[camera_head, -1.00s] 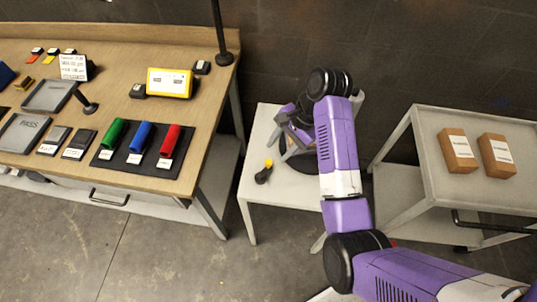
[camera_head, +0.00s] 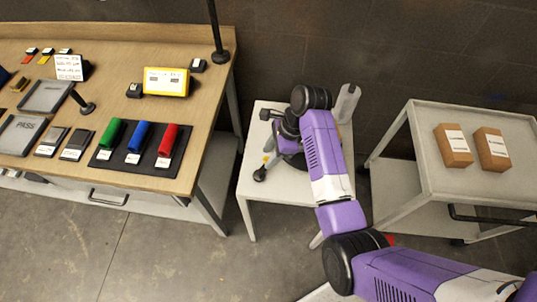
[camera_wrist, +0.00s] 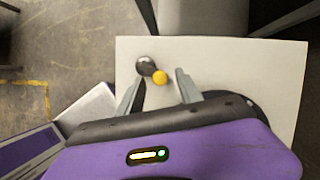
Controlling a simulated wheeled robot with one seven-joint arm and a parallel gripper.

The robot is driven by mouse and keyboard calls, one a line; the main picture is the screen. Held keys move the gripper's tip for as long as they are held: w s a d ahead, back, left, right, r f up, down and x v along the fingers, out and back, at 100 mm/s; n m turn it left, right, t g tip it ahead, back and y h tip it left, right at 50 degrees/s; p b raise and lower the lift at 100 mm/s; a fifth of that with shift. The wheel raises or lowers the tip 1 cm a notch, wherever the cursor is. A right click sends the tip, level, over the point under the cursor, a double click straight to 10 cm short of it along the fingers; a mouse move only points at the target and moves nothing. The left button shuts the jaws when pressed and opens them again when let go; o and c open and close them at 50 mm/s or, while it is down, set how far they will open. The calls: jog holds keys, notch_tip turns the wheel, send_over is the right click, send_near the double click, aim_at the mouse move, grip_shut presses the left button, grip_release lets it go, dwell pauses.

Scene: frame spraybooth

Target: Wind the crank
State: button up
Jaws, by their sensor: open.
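The crank's yellow knob (camera_head: 266,158) shows on the small white table (camera_head: 285,210) in the head view, with a dark rounded part (camera_head: 260,174) beside it. In the wrist view the yellow knob (camera_wrist: 160,77) appears between the tips of my gripper (camera_wrist: 159,76), with the dark rounded part (camera_wrist: 146,66) just up and left of it. The fingers are apart, one on each side of the knob in the picture. I cannot tell whether they touch it or how far above it they are. My arm and gripper hide the rest of the crank.
A grey bottle-like object (camera_head: 347,104) stands at the table's back right. A wooden workbench (camera_head: 150,195) with coloured cylinders (camera_head: 139,137) is on the left. A grey cart (camera_head: 412,165) with two cardboard boxes (camera_head: 453,145) is on the right.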

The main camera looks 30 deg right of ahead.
jog(key=shift+w+a+f, duration=0.1)
jog(key=shift+a+f, duration=0.15)
jog(key=shift+f, duration=0.4)
grip_shut()
jog(key=shift+w+n, duration=0.1)
jog(key=shift+n, duration=0.2)
